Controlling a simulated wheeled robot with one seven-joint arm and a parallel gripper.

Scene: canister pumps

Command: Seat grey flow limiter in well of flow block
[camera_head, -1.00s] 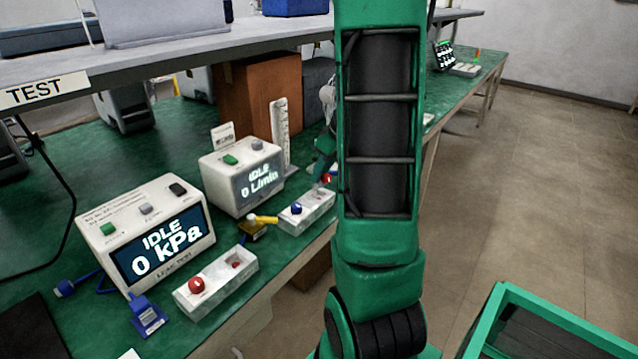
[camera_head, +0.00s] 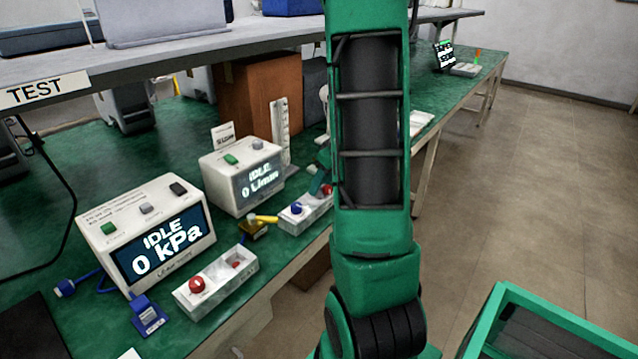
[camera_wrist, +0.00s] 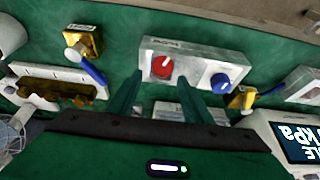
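The pale flow block (camera_head: 290,222) lies in front of the 0 L/min box in the head view, with a blue knob (camera_head: 297,208) and a red knob (camera_head: 327,190). In the wrist view, a pale block (camera_wrist: 195,48) carries a red knob (camera_wrist: 162,67) and a blue knob (camera_wrist: 221,82). My gripper (camera_wrist: 160,80) is open, its green fingers apart, with the tips near the block's red-knob end. I see nothing held between them. I cannot make out the grey flow limiter or the well. My arm hides part of the head view.
The 0 kPa box (camera_head: 148,238) and another pale block with a red knob (camera_head: 197,285) stand at the left. A brass fitting (camera_head: 252,228) sits between the stations. The TEST shelf (camera_head: 180,52) overhangs the bench.

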